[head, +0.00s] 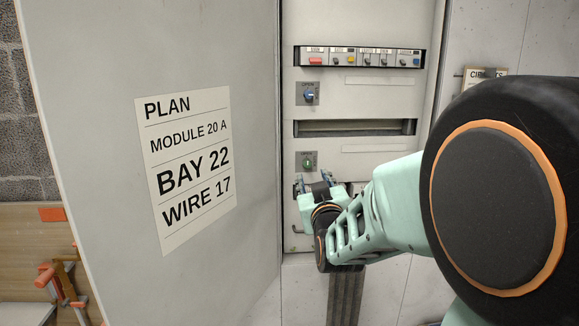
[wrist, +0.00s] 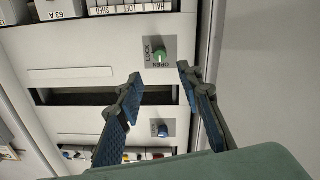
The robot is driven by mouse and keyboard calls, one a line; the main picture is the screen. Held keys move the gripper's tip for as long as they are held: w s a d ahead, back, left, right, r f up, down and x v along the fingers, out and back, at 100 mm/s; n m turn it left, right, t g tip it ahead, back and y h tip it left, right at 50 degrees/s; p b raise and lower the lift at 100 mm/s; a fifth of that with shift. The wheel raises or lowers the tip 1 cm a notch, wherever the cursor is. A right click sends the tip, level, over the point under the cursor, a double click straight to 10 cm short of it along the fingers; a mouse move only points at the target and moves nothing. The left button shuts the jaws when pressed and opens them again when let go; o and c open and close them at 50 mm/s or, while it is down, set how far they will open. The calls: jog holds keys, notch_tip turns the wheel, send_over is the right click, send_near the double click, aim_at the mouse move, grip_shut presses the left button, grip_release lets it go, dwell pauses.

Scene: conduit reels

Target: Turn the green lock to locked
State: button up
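The green lock (head: 308,162) is a small round knob on a grey square plate, low on the cabinet front. In the wrist view the green lock (wrist: 160,55) shows the words LOCK and OPEN on its plate. Its pale mark appears to line up with OPEN. My gripper (head: 313,179) is just below and in front of the lock in the head view. In the wrist view my gripper (wrist: 158,72) is open and empty, with its blue-padded fingers apart and the knob visible between and beyond their tips. No contact with the knob shows.
A blue lock (head: 309,95) sits above, by a row of breaker modules (head: 360,57). An empty slot (head: 355,128) lies between the two locks. The open cabinet door (head: 100,60) with a plan sheet (head: 188,165) stands close at left. Black cables hang below my gripper.

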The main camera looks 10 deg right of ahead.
aim_at(307, 165)
jog(key=w+p, duration=0.2)
jog(key=w, duration=0.7)
jog(key=shift+w+d, duration=0.15)
jog(key=shift+w, duration=0.15)
jog(key=shift+c, duration=0.7)
grip_shut()
